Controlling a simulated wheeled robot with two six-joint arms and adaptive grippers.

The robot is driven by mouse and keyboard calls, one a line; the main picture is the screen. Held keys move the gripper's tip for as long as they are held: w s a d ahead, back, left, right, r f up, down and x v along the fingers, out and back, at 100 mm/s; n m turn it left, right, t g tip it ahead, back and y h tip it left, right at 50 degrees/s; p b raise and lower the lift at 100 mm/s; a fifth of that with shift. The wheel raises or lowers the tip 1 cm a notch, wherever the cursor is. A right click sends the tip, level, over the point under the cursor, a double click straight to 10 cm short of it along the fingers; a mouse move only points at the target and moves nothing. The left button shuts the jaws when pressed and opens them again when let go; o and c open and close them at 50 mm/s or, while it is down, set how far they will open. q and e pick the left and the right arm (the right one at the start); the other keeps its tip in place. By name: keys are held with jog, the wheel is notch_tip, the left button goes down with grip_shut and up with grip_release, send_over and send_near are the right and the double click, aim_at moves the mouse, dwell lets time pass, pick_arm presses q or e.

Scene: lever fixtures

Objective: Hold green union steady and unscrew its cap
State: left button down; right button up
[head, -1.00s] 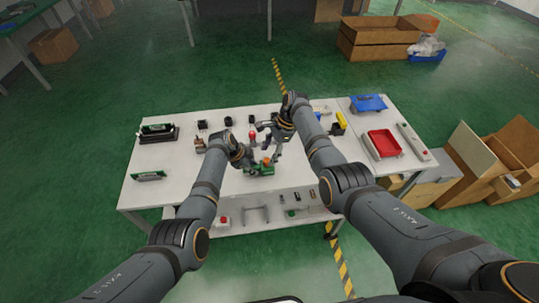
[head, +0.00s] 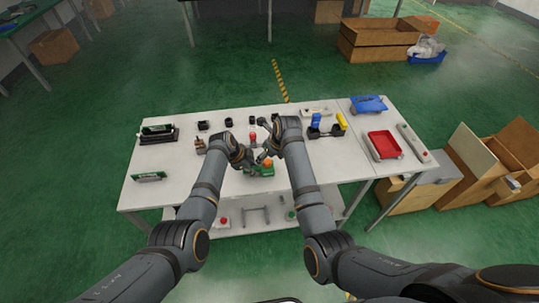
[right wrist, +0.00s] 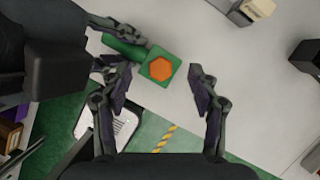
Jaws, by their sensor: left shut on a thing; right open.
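The green union (head: 262,171) is at the front middle of the white table, with its orange cap (head: 267,163) on top. In the right wrist view the cap (right wrist: 161,68) is an orange hexagon on a square green part of the union (right wrist: 147,78). My left gripper (right wrist: 118,48) is shut on the union's green body, beside the cap. My right gripper (right wrist: 160,88) is open.
A red-topped fixture (head: 253,136) stands just behind the union. Small black blocks (head: 228,122) line the back. A red tray (head: 383,145) and blue piece (head: 369,103) are at the right. The table's front left is mostly clear.

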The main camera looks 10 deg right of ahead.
aim_at(268, 162)
jog(key=shift+f, duration=0.1)
dwell(0.3)
jog(key=shift+f, duration=1.45)
